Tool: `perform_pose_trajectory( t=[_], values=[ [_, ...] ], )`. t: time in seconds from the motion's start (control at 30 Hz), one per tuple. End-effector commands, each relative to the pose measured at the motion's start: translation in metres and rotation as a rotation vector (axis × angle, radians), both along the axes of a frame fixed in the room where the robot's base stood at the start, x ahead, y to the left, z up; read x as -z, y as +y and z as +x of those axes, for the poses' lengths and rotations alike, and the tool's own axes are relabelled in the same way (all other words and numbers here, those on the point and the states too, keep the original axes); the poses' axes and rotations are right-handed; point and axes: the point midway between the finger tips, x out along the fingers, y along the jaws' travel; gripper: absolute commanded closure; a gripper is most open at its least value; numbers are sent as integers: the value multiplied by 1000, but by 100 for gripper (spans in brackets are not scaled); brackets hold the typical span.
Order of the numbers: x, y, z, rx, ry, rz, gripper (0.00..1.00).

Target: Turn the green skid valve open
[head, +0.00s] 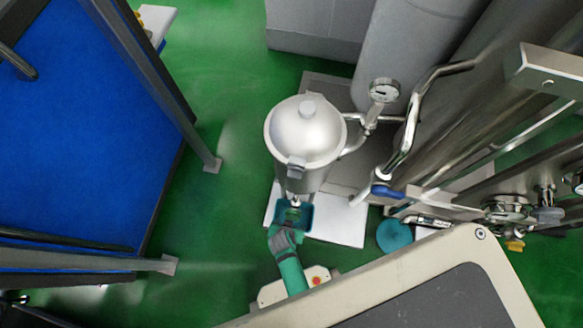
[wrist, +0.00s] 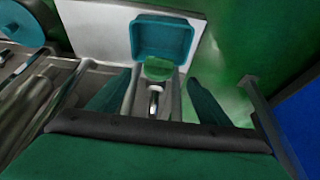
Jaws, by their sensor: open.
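The green skid valve handle (wrist: 159,68) shows in the wrist view as a small rounded green piece at the end of a metal stem (wrist: 154,100). In the head view it lies low on the front of the silver tank (head: 307,135), partly hidden by my gripper. My gripper (head: 286,233) is at the tank's foot in the head view. In the wrist view its two dark green fingers (wrist: 158,78) are spread apart, one on each side of the stem and close to the handle. I cannot tell whether either finger touches it.
A teal tub (wrist: 163,38) stands on a white slab (wrist: 100,27) just beyond the handle. To the right are a blue-handled valve (head: 386,191), a teal round container (head: 393,236) and steel pipes (head: 408,125). Green floor (head: 225,215) is free on the left, beside a blue-topped platform (head: 80,120).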

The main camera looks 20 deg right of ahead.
Motion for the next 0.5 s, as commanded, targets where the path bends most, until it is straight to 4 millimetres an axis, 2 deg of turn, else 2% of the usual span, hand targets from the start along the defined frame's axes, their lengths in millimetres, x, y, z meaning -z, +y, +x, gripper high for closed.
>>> perform_pose_trajectory(
  t=[0.17,0.5],
  values=[
    [13,-4,5,7,7,-1,28],
    [60,-15,22,6,6,-1,28]
  ],
)
